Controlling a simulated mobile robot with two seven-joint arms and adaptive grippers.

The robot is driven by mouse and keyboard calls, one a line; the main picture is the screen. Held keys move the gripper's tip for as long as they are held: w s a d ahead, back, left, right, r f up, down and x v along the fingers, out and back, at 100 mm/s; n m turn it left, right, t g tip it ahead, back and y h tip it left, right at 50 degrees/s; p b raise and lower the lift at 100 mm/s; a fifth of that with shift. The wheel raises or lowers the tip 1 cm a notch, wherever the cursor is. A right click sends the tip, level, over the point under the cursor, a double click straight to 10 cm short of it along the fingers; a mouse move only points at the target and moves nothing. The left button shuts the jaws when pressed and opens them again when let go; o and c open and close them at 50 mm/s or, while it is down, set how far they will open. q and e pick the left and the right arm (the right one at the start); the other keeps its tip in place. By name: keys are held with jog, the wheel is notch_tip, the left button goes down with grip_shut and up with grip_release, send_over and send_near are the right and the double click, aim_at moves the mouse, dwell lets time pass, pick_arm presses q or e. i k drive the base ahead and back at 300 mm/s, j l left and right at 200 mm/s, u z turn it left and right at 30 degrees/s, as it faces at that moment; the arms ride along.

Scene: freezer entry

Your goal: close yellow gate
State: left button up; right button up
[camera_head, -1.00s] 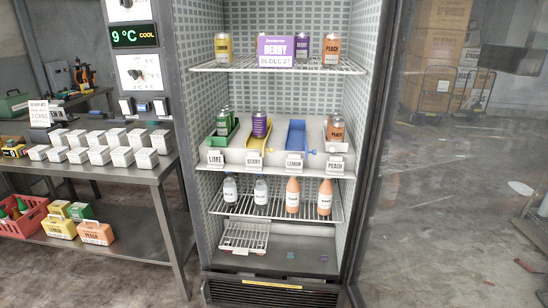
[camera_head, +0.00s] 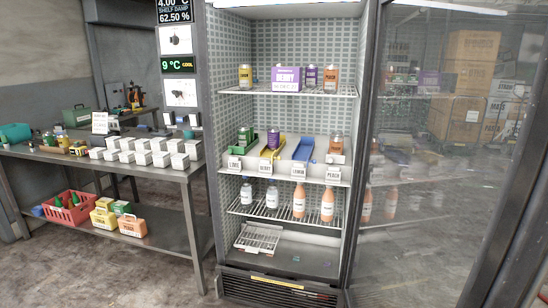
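The open-fronted cabinet has a middle shelf with coloured lanes. The yellow lane piece (camera_head: 268,154) sits behind the BERRY label (camera_head: 266,168), with a purple can (camera_head: 273,136) in it. Its gate is too small to make out, so I cannot tell whether it is open or shut. The green lane (camera_head: 240,149) with a green can is to its left. The blue lane (camera_head: 303,149) to its right looks empty, and a peach can (camera_head: 337,143) stands farther right. Neither of my grippers is in view.
A glass door (camera_head: 430,160) stands swung open on the right. A metal table (camera_head: 120,166) on the left carries several white boxes, with a red crate (camera_head: 70,212) and small cartons on its lower shelf. Bottles stand on the wire shelf below the lanes. The floor in front is partly clear.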

aim_at(273, 156)
jog(key=i+j+z, duration=0.25)
jog(key=i, duration=0.2)
jog(key=i+j+z, duration=0.2)
jog(key=i, duration=0.25)
jog(key=i+j+z, duration=0.25)
jog(key=i, duration=0.2)
